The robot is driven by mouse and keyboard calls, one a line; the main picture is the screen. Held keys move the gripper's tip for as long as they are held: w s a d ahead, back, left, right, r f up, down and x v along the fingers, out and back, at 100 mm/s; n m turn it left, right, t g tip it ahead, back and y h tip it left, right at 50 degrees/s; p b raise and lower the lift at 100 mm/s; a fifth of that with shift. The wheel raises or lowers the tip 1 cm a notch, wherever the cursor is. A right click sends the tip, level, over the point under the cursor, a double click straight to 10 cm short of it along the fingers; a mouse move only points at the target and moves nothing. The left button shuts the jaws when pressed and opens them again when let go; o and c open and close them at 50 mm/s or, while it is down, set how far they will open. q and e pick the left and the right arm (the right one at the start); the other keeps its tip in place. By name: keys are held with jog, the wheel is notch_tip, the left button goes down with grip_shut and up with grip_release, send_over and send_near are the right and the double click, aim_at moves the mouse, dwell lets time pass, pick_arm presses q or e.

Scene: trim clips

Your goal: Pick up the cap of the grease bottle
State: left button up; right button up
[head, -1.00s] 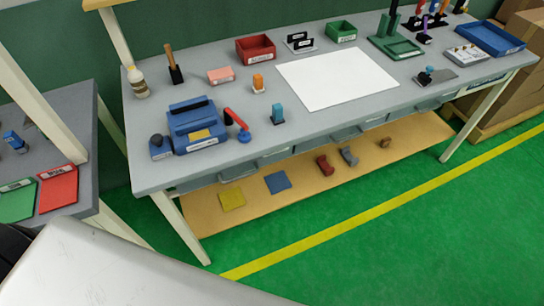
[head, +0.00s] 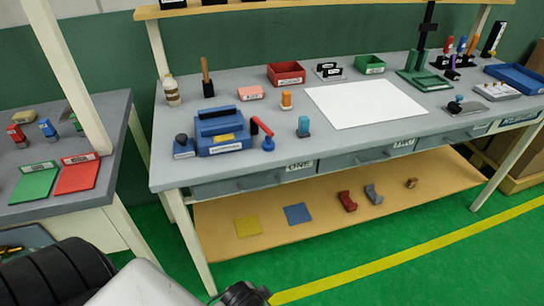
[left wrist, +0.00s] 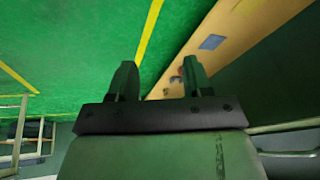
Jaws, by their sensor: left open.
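A pale bottle (head: 172,93), which looks like the grease bottle, stands upright at the back left of the grey workbench (head: 300,165). Its small light top (head: 168,78) seems to be the cap, but the bottle is too small to tell details. In the left wrist view my left gripper (left wrist: 160,78) is open and empty, its two dark fingers apart. It points over the green floor and the wooden lower shelf, away from the bottle. My right gripper is not in view.
A brush-like tool in a black holder (head: 207,80) stands just right of the bottle. A blue device (head: 222,132) is in front. A white sheet (head: 365,103) lies mid-bench.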

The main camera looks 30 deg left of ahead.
pick_arm(q)
jog(key=w+d+r+m+t+b, duration=0.2)
jog(key=w+r+m+t, duration=0.35)
jog(key=w+r, duration=0.5)
jog(key=w+d+r+m+t+b, duration=0.15)
jog(key=w+r+m+t, duration=0.45)
jog(key=r, duration=0.8)
jog(key=w+d+r+m+t+h, duration=0.1)
jog(key=w+d+r+m+h, duration=0.1)
jog(key=d+r+m+h, duration=0.55)
jog(key=w+d+r+m+t+h, duration=0.15)
jog(key=r+m+h, duration=0.25)
jog(key=m+h, duration=0.5)
jog(key=m+g+y, duration=1.6)
jog(key=m+y, duration=0.4)
jog(key=m, duration=1)
send_near(268, 136)
jog(key=x, duration=0.4)
jog(key=shift+s+d+f+b, duration=0.15)
jog(key=shift+f+b, duration=0.25)
jog(key=x, duration=0.5)
jog(key=shift+a+f, duration=0.2)
jog(key=shift+f, duration=0.1)
jog(key=c, duration=0.6)
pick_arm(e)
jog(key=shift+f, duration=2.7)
